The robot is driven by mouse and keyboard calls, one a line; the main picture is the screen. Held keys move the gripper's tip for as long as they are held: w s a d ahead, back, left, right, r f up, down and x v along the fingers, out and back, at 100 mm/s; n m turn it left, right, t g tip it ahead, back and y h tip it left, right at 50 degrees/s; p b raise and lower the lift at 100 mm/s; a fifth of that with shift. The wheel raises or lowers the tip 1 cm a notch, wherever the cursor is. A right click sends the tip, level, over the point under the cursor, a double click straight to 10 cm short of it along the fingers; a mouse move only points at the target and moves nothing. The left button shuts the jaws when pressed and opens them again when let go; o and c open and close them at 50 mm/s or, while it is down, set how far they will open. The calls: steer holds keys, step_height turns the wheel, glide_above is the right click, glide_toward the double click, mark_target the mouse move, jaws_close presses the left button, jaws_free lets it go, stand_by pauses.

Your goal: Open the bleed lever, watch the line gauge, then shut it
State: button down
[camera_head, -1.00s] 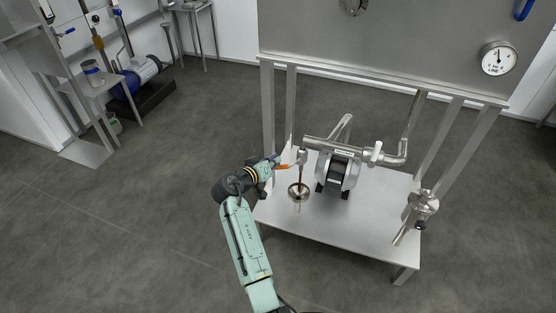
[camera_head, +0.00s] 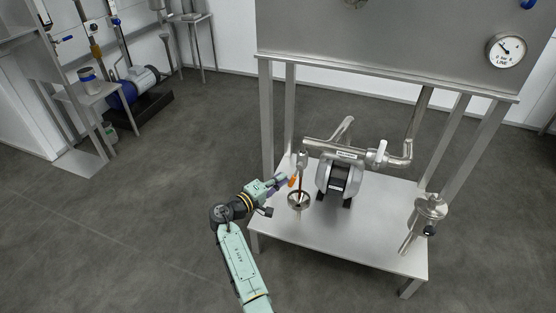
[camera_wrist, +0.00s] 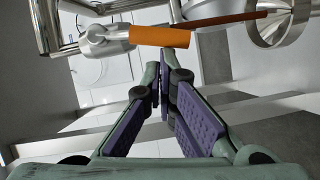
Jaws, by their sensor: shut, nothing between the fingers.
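The bleed lever's orange handle (camera_head: 292,181) hangs down to the left of the small valve (camera_head: 302,158) at the pipe's left end. The orange handle also shows in the wrist view (camera_wrist: 160,36), just beyond my fingertips. My gripper (camera_head: 284,181) is shut and empty beside the handle; in the wrist view (camera_wrist: 163,78) the purple-padded fingers meet at the tips. I cannot tell whether they touch the handle. A thin brown stream (camera_head: 301,174) runs from the valve to the round metal funnel (camera_head: 298,201). The line gauge (camera_head: 506,50) has its needle pointing up and left.
The pump (camera_head: 338,180) and steel pipe (camera_head: 334,149) stand right of the valve on the steel table (camera_head: 350,240). A white-handled valve (camera_head: 382,153) is on the pipe further right. A metal fitting (camera_head: 429,210) stands at the table's right.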

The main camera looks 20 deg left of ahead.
steer(key=shift+d+f+n, duration=0.25)
steer(key=shift+n, duration=0.15)
steer(key=shift+a, duration=0.1)
stand_by(0.5)
